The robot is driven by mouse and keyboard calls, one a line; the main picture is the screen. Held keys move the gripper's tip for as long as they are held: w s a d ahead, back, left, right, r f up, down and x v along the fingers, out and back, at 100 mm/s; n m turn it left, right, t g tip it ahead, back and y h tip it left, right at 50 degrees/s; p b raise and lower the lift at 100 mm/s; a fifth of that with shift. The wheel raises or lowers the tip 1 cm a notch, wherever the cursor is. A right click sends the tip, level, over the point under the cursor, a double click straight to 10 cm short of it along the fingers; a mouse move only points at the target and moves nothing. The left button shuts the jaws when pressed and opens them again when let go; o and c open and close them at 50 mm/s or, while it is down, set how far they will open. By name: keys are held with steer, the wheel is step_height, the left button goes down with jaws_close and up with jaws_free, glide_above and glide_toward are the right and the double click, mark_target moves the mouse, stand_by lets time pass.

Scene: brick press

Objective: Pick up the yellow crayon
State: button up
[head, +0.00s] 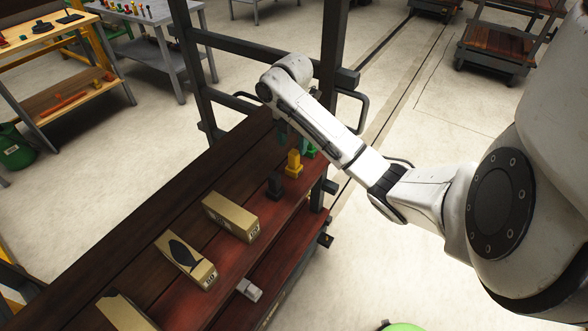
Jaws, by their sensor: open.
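The yellow crayon (293,164) is a small, stepped yellow piece standing upright on the dark wooden top of a cart (150,235), near its right end. A dark grey piece (274,186) stands just in front of it, and a green piece (309,149) stands just behind it, partly hidden by my arm. My gripper (283,133) hangs below my wrist, above the far end of the cart top, just up and left of the yellow crayon in the picture. It is open and small in view, its fingers partly hidden. The yellow crayon stands apart from it.
Dark metal posts (335,60) and rails rise at the cart's far end. The left part of the top is clear.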

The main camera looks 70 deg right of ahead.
mark_target(294, 152)
steer(key=shift+s+a+f+b, duration=0.15)
steer(key=shift+f+b, duration=0.7)
steer(key=shift+f, duration=0.8)
steer(key=shift+s+a+f+b, duration=0.15)
steer(key=shift+f+b, duration=0.65)
steer(key=shift+f, duration=0.85)
steer(key=shift+d, duration=0.1)
steer(key=c, duration=1)
steer(key=shift+r, duration=0.1)
steer(key=shift+c, duration=0.2)
